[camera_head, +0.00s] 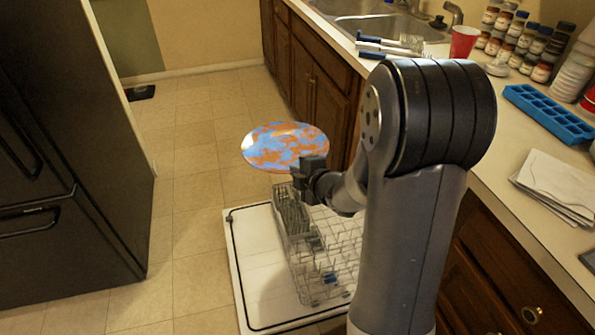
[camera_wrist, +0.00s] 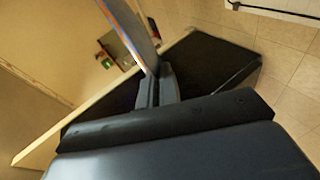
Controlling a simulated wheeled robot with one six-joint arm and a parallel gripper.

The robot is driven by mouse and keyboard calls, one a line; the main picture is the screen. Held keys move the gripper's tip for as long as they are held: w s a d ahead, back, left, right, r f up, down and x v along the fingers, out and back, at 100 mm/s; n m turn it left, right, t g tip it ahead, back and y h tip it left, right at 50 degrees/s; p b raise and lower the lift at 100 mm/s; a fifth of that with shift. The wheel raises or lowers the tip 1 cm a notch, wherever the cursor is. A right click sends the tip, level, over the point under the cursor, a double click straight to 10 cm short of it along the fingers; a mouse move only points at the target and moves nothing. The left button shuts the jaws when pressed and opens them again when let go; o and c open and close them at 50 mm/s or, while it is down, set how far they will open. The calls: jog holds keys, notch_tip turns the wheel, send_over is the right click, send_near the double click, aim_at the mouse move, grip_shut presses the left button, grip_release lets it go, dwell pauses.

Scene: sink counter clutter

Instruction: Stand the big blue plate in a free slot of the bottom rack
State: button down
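The big plate (camera_head: 284,146), patterned in blue and orange, is held in the air above the open dishwasher, lying close to flat. My gripper (camera_head: 312,165) is shut on its near edge in the head view. In the wrist view the plate (camera_wrist: 132,30) shows edge-on, its rim between the two fingers (camera_wrist: 156,88). The bottom rack (camera_head: 338,262) is a wire rack with rows of tines, below and in front of the gripper. My arm hides its right part. I see no dishes among the visible tines.
The open dishwasher door (camera_head: 258,262) lies low over the tiled floor. A grey cutlery basket (camera_head: 292,215) stands at the rack's left. The counter (camera_head: 530,190) at right holds a red cup (camera_head: 463,42), a blue ice tray (camera_head: 549,113) and papers (camera_head: 560,184). A black fridge (camera_head: 70,150) stands left.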

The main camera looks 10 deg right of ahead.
jog(key=shift+w+d+f+m+h, duration=0.1)
jog(key=shift+w+d+m+h, duration=0.15)
jog(key=shift+d, duration=0.3)
jog(key=shift+w+d+f+m+h, duration=0.1)
jog(key=shift+w+d+m+h, duration=0.05)
jog(key=shift+w+d, duration=0.3)
jog(key=shift+d+f+h, duration=0.1)
jog(key=shift+d+h, duration=0.15)
jog(key=shift+h, duration=0.05)
jog(key=d+f+m+g+h+b, duration=0.2)
jog(key=d+f+m+g+h, duration=0.4)
jog(key=d+m, duration=0.55)
jog(key=a+f+m+g+y, duration=0.1)
jog(key=m+y, duration=0.1)
jog(key=s+a+f+m+g+y+b, duration=0.1)
jog(key=m+y, duration=0.1)
jog(key=m, duration=0.1)
jog(key=a+f+m+g+y+b, duration=0.1)
jog(key=a+f+m+g+y, duration=0.1)
jog(key=m+y, duration=0.1)
jog(key=shift+s, duration=0.25)
jog(key=shift+d+r, duration=0.1)
